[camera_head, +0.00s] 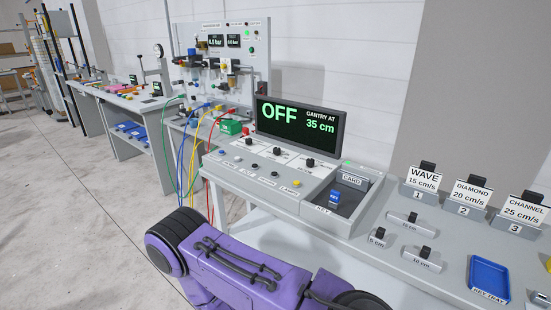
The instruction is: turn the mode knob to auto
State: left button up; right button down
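The control console (222,168) stands in the middle of the view. Three black knobs sit in a row on its top: a left knob (249,141), a middle knob (278,151) and a right knob (310,163). Their labels are too small to read, so I cannot tell which is the mode knob or where each points. A purple arm link of mine crosses the bottom foreground, in front of the console. Neither of my grippers shows.
A blue key (335,197) sits in the KEY recess below the CARD slot (352,180). Pattern cards (422,178), small dark-handled blocks (405,218) and a blue key tray (489,276) lie to the right. Coloured hoses (193,150) hang left of the console. Floor at far left is open.

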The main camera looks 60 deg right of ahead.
aim_at(310, 161)
jog(key=i, duration=1.05)
jog(key=z, duration=1.95)
